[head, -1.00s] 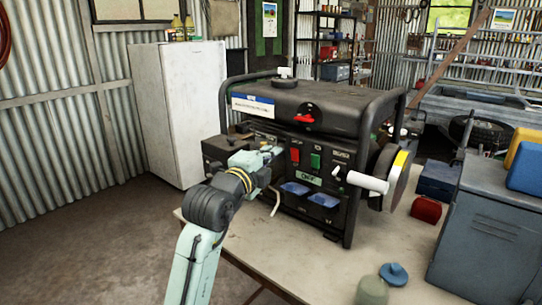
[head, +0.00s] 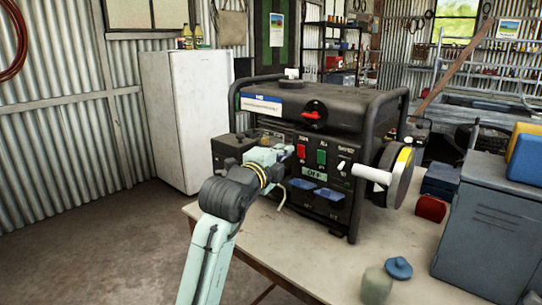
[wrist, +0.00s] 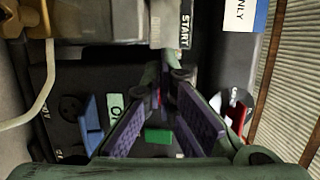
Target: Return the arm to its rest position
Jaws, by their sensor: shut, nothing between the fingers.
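My gripper (head: 288,151) is in front of the upper left of the black generator's front panel (head: 325,172), close to the red switch (head: 302,151). I cannot tell whether it touches the panel. In the wrist view the purple-padded fingers of my gripper (wrist: 165,72) come together at their tips with nothing between them. The arm is stretched out from the bottom of the head view, with a dark joint behind the gripper. A green switch (wrist: 157,135) shows between the fingers. A START label (wrist: 185,28) lies just past the tips.
The generator stands on a workbench (head: 275,235). A white crank handle (head: 370,174) sticks out at its right. A grey cabinet (head: 488,225), red box (head: 431,208) and blue lid (head: 398,268) occupy the bench's right. A white fridge (head: 185,110) stands behind. Open floor lies left.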

